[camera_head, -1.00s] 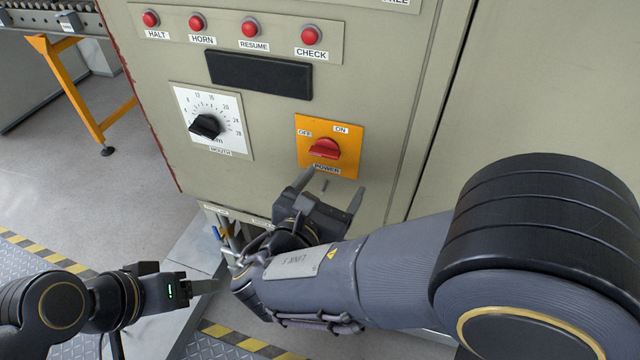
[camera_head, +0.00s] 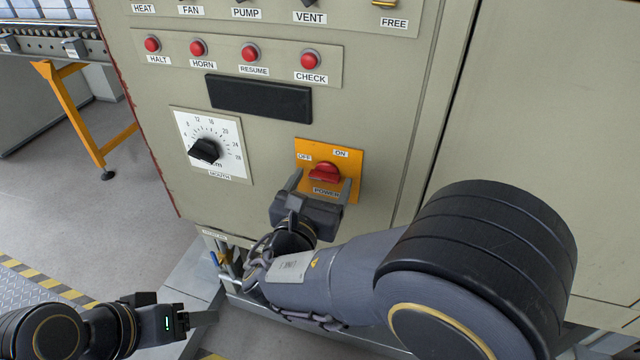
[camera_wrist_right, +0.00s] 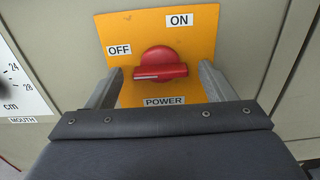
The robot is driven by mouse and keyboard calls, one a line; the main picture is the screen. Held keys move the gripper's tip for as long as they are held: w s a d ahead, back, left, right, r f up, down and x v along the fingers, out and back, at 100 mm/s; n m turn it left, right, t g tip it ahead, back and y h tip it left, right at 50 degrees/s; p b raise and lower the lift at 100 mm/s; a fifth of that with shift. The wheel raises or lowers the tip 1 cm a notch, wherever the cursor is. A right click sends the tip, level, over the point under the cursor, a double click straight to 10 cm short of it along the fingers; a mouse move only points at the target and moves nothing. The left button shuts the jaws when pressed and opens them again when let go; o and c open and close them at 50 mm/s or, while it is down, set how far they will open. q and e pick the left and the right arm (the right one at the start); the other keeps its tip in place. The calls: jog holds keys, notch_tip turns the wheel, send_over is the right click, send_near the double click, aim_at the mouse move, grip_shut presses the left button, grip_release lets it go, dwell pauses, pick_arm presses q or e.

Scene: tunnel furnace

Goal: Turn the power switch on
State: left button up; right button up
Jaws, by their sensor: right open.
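The red power switch knob (camera_head: 324,173) sits on an orange plate (camera_head: 347,158) with OFF and ON labels at the top and POWER below. In the right wrist view the knob (camera_wrist_right: 161,66) lies roughly level, its white mark toward the left, on the OFF side. My right gripper (camera_head: 320,186) is open, with one finger on each side of the knob. In the wrist view both fingers (camera_wrist_right: 157,84) stand apart from it, and I cannot tell how near their tips are in depth. My left gripper (camera_head: 212,317) is low at the left, away from the panel; its opening is unclear.
A black MOUTH dial (camera_head: 205,151) on a white scale is left of the switch. A dark display (camera_head: 259,99) and several red buttons, including CHECK (camera_head: 310,60), are above. A yellow-legged conveyor (camera_head: 75,110) stands at the far left. The panel right of the switch is bare.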

jog(key=c, duration=1)
jog(key=shift+f+m+b, duration=0.15)
jog(key=shift+m+b, duration=8.85)
jog(key=shift+b, duration=2)
jog(key=o, duration=1)
jog(key=p+v, duration=0.1)
jog(key=v, duration=0.6)
jog(key=shift+s+p, duration=0.3)
jog(key=shift+s, duration=0.1)
